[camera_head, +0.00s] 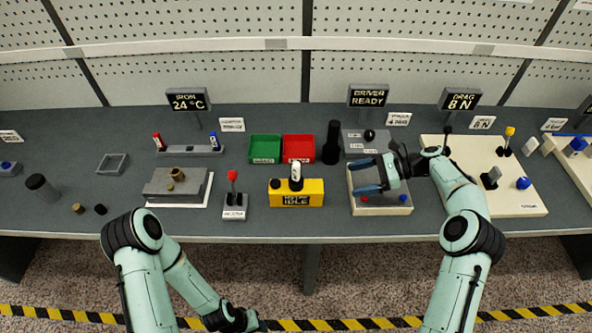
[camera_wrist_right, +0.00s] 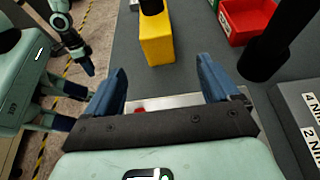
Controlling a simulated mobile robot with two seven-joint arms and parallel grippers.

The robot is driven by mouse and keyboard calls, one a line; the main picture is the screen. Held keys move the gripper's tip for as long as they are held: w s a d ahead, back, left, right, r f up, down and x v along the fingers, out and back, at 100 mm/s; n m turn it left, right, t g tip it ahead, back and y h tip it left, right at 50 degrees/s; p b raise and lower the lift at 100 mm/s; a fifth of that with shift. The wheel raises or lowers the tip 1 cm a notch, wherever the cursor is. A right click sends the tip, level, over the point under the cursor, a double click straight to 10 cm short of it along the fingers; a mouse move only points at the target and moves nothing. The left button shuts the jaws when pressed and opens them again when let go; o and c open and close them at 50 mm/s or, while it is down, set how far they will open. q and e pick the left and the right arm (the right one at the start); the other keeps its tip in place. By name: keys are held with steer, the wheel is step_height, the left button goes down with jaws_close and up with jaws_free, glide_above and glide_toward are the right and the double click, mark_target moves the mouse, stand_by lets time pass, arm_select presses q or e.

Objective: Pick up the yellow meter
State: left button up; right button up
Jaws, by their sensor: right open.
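The yellow meter (camera_head: 312,186) is a yellow block with a dark display reading IDLE and a black and white piece on top. It stands upright near the front middle of the bench. It also shows ahead in the right wrist view (camera_wrist_right: 156,45). My right gripper (camera_head: 358,177) is open, with blue fingers pointing left toward the meter. It is right of the meter, apart from it, above a pale box; its fingers also show in the wrist view (camera_wrist_right: 160,82), with nothing held between them. My left gripper (camera_head: 238,320) is low at the front, below the bench edge; its jaws are unclear.
A black cylinder (camera_head: 332,143) and red bin (camera_head: 299,148) stand behind the meter, with a green bin (camera_head: 265,148) beside them. A red-topped lever (camera_head: 233,196) stands left of the meter. The pale box (camera_head: 390,208) with red and blue buttons lies under my right gripper.

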steer(key=shift+w+a+f, duration=0.1)
steer(key=shift+a+f, duration=0.05)
steer(key=b, duration=0.1)
glide_toward(317, 189)
steer(key=a+f, duration=0.3)
steer(key=shift+w+a+f, duration=0.2)
steer(key=shift+w+a, duration=0.15)
steer(key=shift+w, duration=0.05)
steer(key=shift+w+a+f, duration=0.15)
steer(key=shift+a+f, duration=0.05)
steer(key=shift+a, duration=0.25)
steer(key=x, duration=0.5)
steer(key=shift+b, duration=0.3)
steer(key=c, duration=1.2)
arm_select(q)
steer(key=s+f, duration=0.2)
steer(key=shift+s+f, duration=0.15)
steer(key=shift+s, duration=0.25)
steer(key=w+r+p, duration=0.2)
steer(key=w+r, duration=0.1)
arm_select(e)
step_height(317, 189, up, 20)
